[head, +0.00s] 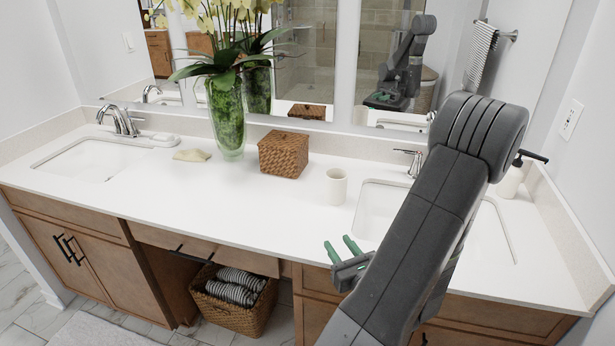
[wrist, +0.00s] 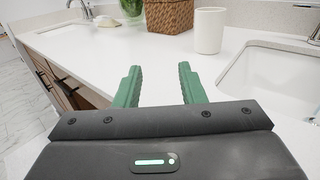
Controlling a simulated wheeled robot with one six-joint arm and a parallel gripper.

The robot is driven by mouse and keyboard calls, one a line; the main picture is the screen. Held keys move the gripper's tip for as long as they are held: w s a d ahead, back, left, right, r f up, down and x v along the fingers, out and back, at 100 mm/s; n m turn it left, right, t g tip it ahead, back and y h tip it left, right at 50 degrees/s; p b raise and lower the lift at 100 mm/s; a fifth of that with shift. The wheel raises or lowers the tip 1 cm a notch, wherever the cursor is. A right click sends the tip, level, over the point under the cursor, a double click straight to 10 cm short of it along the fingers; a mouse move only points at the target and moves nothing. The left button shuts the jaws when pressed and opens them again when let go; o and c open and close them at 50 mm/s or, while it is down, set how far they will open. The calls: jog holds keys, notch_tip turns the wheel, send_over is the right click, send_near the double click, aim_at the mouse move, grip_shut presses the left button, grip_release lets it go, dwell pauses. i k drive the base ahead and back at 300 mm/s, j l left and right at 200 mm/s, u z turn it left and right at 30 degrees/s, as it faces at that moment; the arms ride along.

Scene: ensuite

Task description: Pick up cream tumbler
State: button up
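The cream tumbler (head: 336,187) stands upright on the white counter, just left of the right sink. It also shows in the wrist view (wrist: 209,31), beyond my fingertips and a little to the right. My gripper (head: 341,248) is at the front edge of the counter, nearer the robot than the tumbler and apart from it. In the wrist view my two green fingers (wrist: 159,82) are spread with nothing between them. The gripper is open and empty.
A woven box (head: 283,154) stands behind and left of the tumbler. The right sink (head: 375,205) and faucet are right of the tumbler. The counter's middle front is clear.

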aim_at(336, 187)
jog(key=i+j+z, duration=0.15)
jog(key=j, duration=0.15)
jog(key=i+j+z, duration=0.15)
jog(key=j, duration=0.15)
jog(key=i+j+z, duration=0.15)
jog(key=j, duration=0.15)
jog(key=i+j+z, duration=0.15)
jog(key=j, duration=0.2)
jog(key=i+j+z, duration=0.15)
jog(key=j, duration=0.2)
jog(key=z, duration=0.5)
jog(key=k+l, duration=0.05)
